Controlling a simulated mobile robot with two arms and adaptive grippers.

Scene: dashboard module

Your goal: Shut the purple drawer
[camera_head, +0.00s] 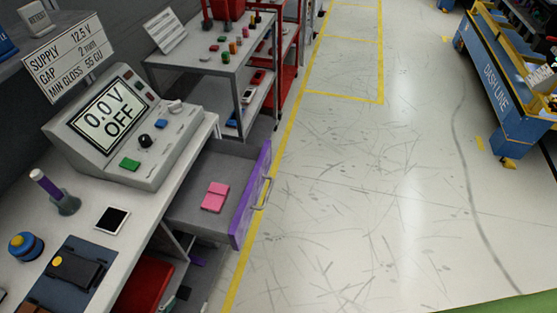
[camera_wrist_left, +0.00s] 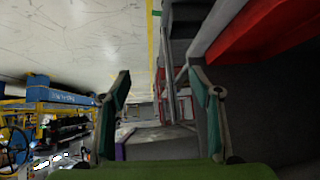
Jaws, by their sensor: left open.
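The purple drawer stands pulled out of the bench in the head view, its purple front panel (camera_head: 252,194) facing the aisle with a grey bar handle (camera_head: 268,192). In the left wrist view, a small purple edge (camera_wrist_left: 120,152), likely the drawer front, shows low between my fingers. My left gripper (camera_wrist_left: 160,82) is open, with teal pads and nothing between them. I cannot make out the left gripper in the head view. It appears apart from the drawer. My right gripper is not in view.
A bench with a grey control console (camera_head: 125,125) stands left of the drawer. A grey shelf cart (camera_head: 215,60) stands behind it. A red bin (camera_head: 143,284) is below the bench. The floor (camera_head: 370,200) right of the drawer is clear up to a blue cart (camera_head: 490,75).

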